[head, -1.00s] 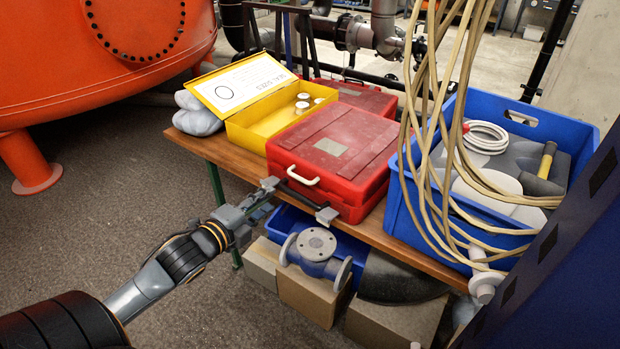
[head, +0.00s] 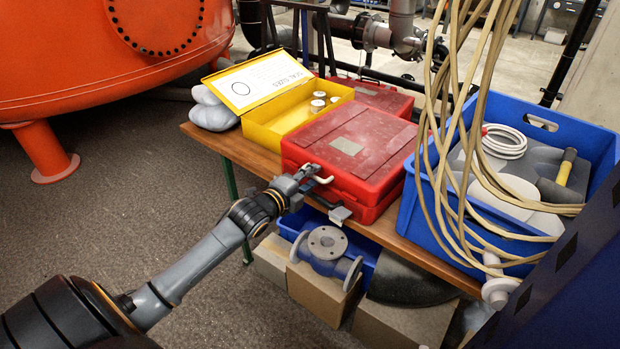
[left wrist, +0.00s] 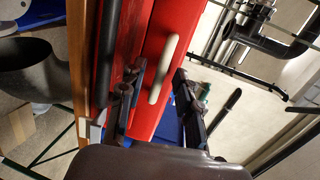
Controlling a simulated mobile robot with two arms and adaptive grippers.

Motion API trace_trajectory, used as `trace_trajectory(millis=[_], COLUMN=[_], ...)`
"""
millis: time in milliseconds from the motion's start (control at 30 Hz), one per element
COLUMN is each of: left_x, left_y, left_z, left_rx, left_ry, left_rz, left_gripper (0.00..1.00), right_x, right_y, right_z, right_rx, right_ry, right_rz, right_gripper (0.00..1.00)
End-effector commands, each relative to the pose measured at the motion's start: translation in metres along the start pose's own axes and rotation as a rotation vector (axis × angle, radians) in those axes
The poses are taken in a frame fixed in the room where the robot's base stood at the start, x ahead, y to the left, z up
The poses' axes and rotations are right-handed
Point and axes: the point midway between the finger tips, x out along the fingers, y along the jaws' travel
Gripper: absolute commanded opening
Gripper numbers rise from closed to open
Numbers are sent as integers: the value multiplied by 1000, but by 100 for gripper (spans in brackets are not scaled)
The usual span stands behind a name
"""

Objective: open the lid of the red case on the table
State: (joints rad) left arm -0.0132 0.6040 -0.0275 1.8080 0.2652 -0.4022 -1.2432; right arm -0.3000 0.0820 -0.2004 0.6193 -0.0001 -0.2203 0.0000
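The red case (head: 345,150) lies on the table with its lid down. A cream pull handle (head: 324,180) stands on its front side; it also shows in the left wrist view (left wrist: 165,69). My left gripper (head: 312,177) is at the case's front, right at this handle. In the left wrist view the gripper's two dark fingers (left wrist: 158,92) are apart, one on each side of the handle. No clear contact with the handle shows. A metal latch (head: 340,214) sticks out at the front right of the case. My right gripper is in neither view.
The wooden table (head: 232,150) also bears an open yellow box (head: 270,132) behind left. A blue crate (head: 425,215) stands close on the right, with tan cables (head: 437,150) hanging before it. A flanged valve (head: 328,248) sits on boxes below. The floor at left is clear.

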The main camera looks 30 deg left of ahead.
Motion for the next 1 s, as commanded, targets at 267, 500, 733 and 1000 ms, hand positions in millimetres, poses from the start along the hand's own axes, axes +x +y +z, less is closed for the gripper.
trace_trajectory(millis=[267, 500, 733, 1000], left_x=[1, 1, 1, 2], left_y=[0, 0, 0, -20], left_z=[0, 0, 0, 1], left_rx=[0, 0, 0, 5], left_ry=[0, 0, 0, 0], left_rz=[1, 1, 2, 28], left_gripper=[34, 0, 0, 0], right_x=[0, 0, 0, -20], right_y=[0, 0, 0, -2], right_z=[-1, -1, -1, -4], right_rx=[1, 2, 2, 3], right_ry=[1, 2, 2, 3], right_rz=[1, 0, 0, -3], right_gripper=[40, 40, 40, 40])
